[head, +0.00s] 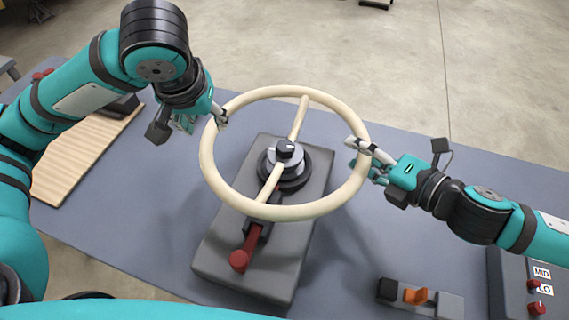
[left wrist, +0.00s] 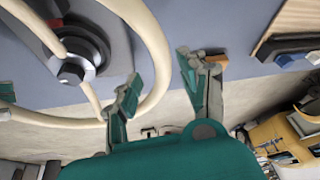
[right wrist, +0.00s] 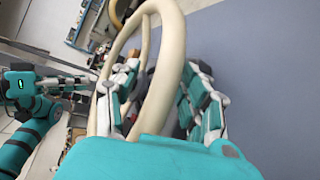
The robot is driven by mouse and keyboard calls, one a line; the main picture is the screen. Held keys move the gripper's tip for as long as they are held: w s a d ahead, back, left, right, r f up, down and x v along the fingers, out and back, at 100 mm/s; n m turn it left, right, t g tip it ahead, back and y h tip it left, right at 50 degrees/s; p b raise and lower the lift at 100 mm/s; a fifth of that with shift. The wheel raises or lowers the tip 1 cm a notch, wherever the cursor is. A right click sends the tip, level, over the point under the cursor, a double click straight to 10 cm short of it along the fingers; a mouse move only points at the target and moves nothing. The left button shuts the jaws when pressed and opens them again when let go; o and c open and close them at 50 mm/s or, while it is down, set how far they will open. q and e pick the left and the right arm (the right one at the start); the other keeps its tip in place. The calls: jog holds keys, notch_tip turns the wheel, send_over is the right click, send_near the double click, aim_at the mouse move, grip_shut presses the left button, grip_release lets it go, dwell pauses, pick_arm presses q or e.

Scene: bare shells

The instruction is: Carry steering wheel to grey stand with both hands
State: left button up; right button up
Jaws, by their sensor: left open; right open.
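The cream steering wheel (head: 224,188) is centred over the grey stand (head: 222,255), with its spokes meeting at a dark hub (head: 286,149). Whether the hub is seated on the stand's round black base cannot be told. My left gripper (head: 206,117) is open at the wheel's upper left rim. In the left wrist view the rim (left wrist: 160,62) passes between its spread fingers. My right gripper (head: 368,160) is open at the right rim. In the right wrist view the rim (right wrist: 168,72) runs between its fingers.
A wooden board (head: 82,153) lies at the left. A small block with an orange switch (head: 415,296) and a control box (head: 525,275) are at the front right. The blue-grey table is clear behind the right arm.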

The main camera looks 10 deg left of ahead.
pick_arm(q)
jog(key=v, duration=0.5)
jog(key=shift+s+r, duration=0.1)
jog(key=shift+r, duration=0.05)
pick_arm(e)
jog(key=v, duration=0.7)
jog(key=shift+s+d, duration=0.15)
jog(key=shift+d, duration=0.05)
